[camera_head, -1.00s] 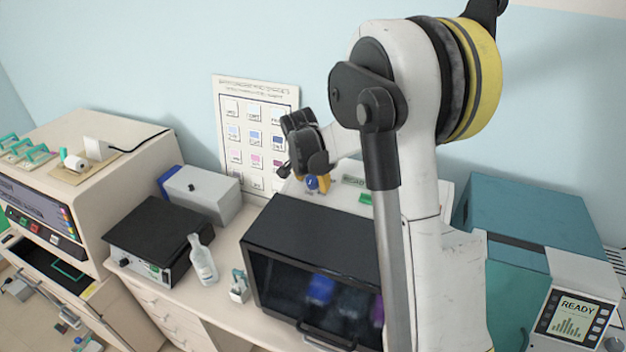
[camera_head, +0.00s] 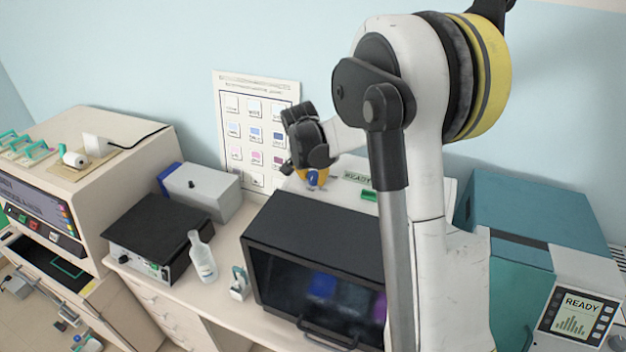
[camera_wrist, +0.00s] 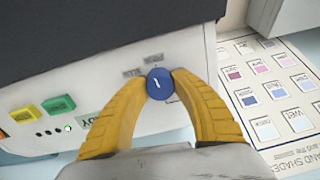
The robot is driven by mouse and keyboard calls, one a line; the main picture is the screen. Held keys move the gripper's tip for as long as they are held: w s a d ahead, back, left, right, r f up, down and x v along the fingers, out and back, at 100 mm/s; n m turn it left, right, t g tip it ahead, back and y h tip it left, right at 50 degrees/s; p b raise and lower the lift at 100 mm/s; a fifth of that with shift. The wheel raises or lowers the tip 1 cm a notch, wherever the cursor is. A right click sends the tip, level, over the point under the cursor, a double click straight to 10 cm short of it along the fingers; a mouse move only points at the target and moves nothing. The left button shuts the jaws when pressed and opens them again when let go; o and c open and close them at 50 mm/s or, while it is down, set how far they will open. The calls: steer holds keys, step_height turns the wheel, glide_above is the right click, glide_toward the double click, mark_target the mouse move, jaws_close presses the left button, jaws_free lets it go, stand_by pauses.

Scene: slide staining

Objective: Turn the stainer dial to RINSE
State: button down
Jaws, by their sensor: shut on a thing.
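The stainer dial (camera_wrist: 160,84) is a round blue knob with a white pointer mark, on the white stainer's face in the wrist view. The mark points up and slightly left in that view. My gripper (camera_wrist: 160,86) has its two yellow fingers closed on the dial from both sides. Small printed labels (camera_wrist: 142,65) sit beside the dial, too blurred to read surely. In the head view my gripper (camera_head: 314,178) is at the stainer (camera_head: 352,170) behind the black cabinet, with the blue dial (camera_head: 313,180) just showing.
A green button (camera_wrist: 58,105) and a yellow button (camera_wrist: 23,116) are on the stainer face. A black glass-fronted cabinet (camera_head: 320,232) stands in front of the stainer. A colour chart (camera_head: 256,90) is on the wall. A bottle (camera_head: 202,258) stands at the left.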

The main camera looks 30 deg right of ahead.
steer(key=n+b, duration=0.3)
steer(key=n, duration=0.1)
steer(key=shift+f, duration=0.15)
steer(key=n+b, duration=0.2)
steer(key=n, duration=0.2)
steer(key=shift+n, duration=0.4)
steer(key=n+b, duration=0.2)
steer(key=n, duration=0.2)
steer(key=shift+w+n+y, duration=0.1)
steer(key=shift+n+y, duration=0.2)
steer(key=n+b, duration=0.1)
steer(key=n, duration=0.2)
steer(key=shift+n, duration=0.3)
steer(key=n+b, duration=0.1)
steer(key=n, duration=0.3)
steer(key=shift+g, duration=0.4)
steer(key=n+b, duration=0.1)
steer(key=n, duration=0.3)
steer(key=shift+n, duration=0.4)
steer(key=n+b, duration=0.1)
steer(key=n, duration=0.3)
steer(key=shift+n, duration=0.3)
steer(key=shift+a+n, duration=0.1)
steer(key=shift+n, duration=1.7)
